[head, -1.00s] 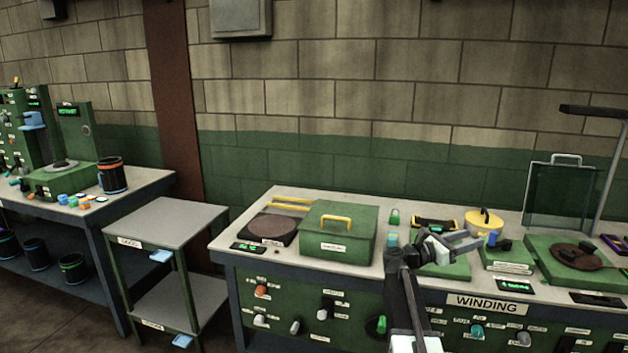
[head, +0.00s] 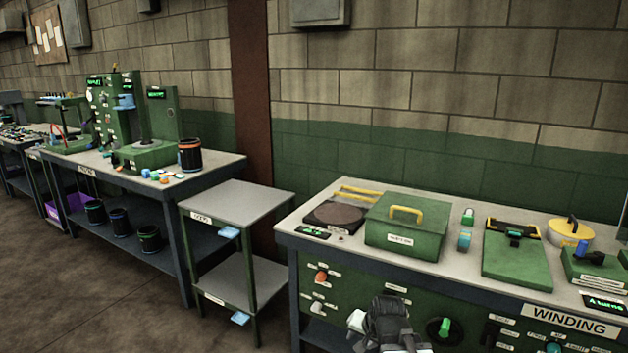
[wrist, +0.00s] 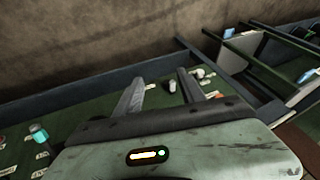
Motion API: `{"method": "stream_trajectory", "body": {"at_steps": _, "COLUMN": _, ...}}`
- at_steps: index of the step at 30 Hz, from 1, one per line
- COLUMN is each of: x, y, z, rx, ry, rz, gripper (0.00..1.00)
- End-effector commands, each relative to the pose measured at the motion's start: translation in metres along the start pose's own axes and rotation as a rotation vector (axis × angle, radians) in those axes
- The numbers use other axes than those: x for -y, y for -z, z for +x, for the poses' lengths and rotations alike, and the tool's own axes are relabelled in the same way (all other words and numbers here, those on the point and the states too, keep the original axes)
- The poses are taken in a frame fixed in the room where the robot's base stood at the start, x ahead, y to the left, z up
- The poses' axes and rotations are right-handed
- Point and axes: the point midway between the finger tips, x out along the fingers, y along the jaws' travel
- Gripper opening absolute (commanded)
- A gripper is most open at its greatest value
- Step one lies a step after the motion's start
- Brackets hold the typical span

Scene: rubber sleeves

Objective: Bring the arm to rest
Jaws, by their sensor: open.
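My gripper (head: 386,322) shows at the bottom of the head view, low in front of the winding bench's green panel. My arm is drawn in and mostly out of frame. In the wrist view my gripper (wrist: 161,78) has its two fingers apart with nothing held between them. Behind the fingers are the bench's green panel and small knobs. I cannot tell the exact gap between the gripper and the panel.
The winding bench (head: 470,273) carries a green box with a yellow handle (head: 405,225), a dark round plate (head: 342,215) and a green board (head: 515,262). A two-shelf stand (head: 237,203) is left of it, then another workbench (head: 222,160). Floor at left is clear.

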Motion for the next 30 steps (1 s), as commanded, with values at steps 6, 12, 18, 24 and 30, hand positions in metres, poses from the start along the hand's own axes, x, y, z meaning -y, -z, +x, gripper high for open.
{"method": "stream_trajectory", "body": {"at_steps": 6, "x": -0.064, "y": -0.074, "z": -0.022, "rx": 0.327, "ry": -0.221, "rz": -0.279, "gripper": 0.47}}
{"method": "stream_trajectory", "body": {"at_steps": 12, "x": -0.064, "y": -0.077, "z": -0.071, "rx": 0.446, "ry": -0.229, "rz": -0.404, "gripper": 0.47}}
{"method": "stream_trajectory", "body": {"at_steps": 18, "x": -0.047, "y": -0.057, "z": -0.118, "rx": 0.444, "ry": -0.228, "rz": -0.402, "gripper": 0.47}}
{"method": "stream_trajectory", "body": {"at_steps": 24, "x": -0.037, "y": -0.045, "z": -0.146, "rx": 0.443, "ry": -0.227, "rz": -0.402, "gripper": 0.47}}
{"method": "stream_trajectory", "body": {"at_steps": 30, "x": -0.038, "y": -0.046, "z": -0.144, "rx": 0.442, "ry": -0.227, "rz": -0.401, "gripper": 0.47}}
